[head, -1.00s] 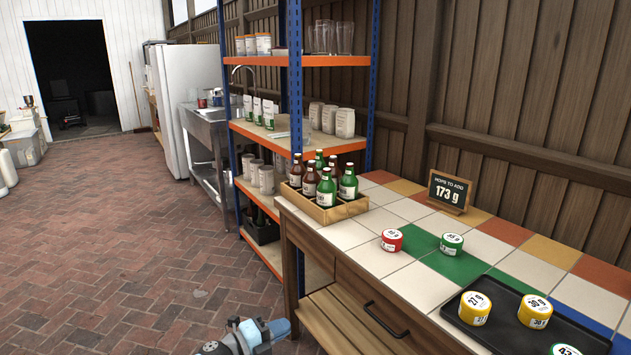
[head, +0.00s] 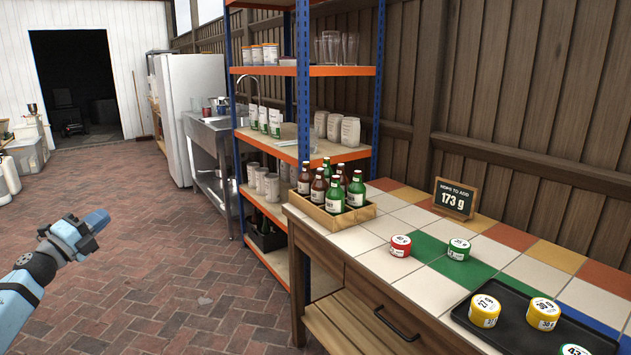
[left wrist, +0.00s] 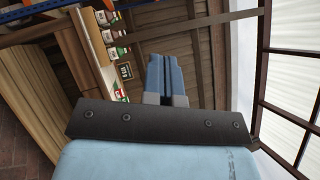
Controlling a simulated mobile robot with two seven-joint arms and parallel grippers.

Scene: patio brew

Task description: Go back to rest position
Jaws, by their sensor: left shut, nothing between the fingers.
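My left gripper (head: 96,222) is blue and shows at the left of the head view, raised over the brick floor and well apart from the table. In the left wrist view its fingers (left wrist: 167,75) are together and hold nothing. My right gripper is not in either view. The tiled table (head: 385,227) stands at the right of the head view, with a red-lidded tin (head: 400,246) and a green-lidded tin (head: 459,249) on it. A black tray (head: 541,343) at its near right holds yellow tins (head: 485,311) and a green one.
A wooden crate of bottles (head: 338,219) sits at the table's far left corner, and a hops sign (head: 455,198) stands at the back. A blue-and-orange shelf rack (head: 303,72) stands behind. The brick floor (head: 180,270) at left is open.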

